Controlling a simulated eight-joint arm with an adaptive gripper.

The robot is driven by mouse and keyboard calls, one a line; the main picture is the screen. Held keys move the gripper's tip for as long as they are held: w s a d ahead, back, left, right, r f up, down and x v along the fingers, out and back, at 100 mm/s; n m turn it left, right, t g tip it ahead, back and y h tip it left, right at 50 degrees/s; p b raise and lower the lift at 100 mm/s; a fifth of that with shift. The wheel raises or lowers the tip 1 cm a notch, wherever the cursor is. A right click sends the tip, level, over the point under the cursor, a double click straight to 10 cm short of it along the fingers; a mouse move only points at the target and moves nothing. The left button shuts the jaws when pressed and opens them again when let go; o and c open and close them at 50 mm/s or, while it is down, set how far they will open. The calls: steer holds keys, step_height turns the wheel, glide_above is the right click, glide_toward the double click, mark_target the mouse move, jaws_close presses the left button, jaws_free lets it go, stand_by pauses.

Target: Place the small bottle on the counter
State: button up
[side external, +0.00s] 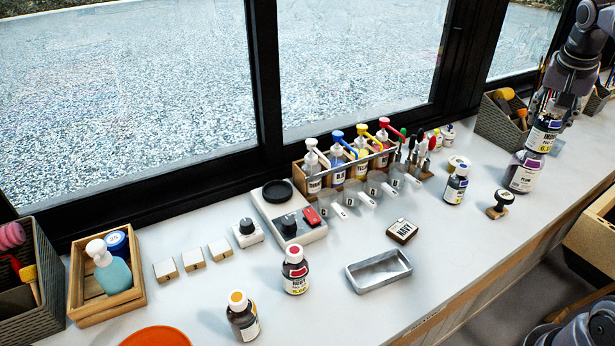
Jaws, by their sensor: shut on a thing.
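My gripper (550,102) is at the upper right, pointing down and shut on a small dark bottle with a white label (543,134). The held bottle is upright, directly above or just behind the shoulder of a larger bottle labelled plum (524,172); I cannot tell whether the two touch. The gripper hides the top of the held bottle. The plum bottle stands on the white counter (440,240). Other small bottles stand on the counter: a blue-capped one (456,186), a red-capped one (295,270) and an orange-capped one (242,318).
A rack of pump bottles (345,168) stands by the window. A black-handled stamp (499,204), a small labelled block (402,231), a metal tray (379,281) and a scale (288,212) occupy the middle. A wooden crate (108,303) is at left. Bare counter lies front right.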

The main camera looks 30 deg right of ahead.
steer(key=w+d+f+m+g, duration=0.1)
steer(key=d+f+m, duration=0.15)
steer(key=d, duration=1.15)
steer(key=w+d+f+m+g, duration=0.1)
steer(key=d+f+m, duration=0.15)
steer(key=d, duration=1.25)
steer(key=shift+n, duration=0.3)
steer(key=shift+s+a+f, duration=0.1)
steer(key=shift+a+f, duration=0.05)
steer(key=shift+f, duration=3.95)
steer(key=shift+s+a+f, duration=0.1)
steer(key=shift+f, duration=4)
steer(key=shift+f, duration=0.1)
steer(key=o, duration=1.4)
steer(key=shift+c, duration=0.2)
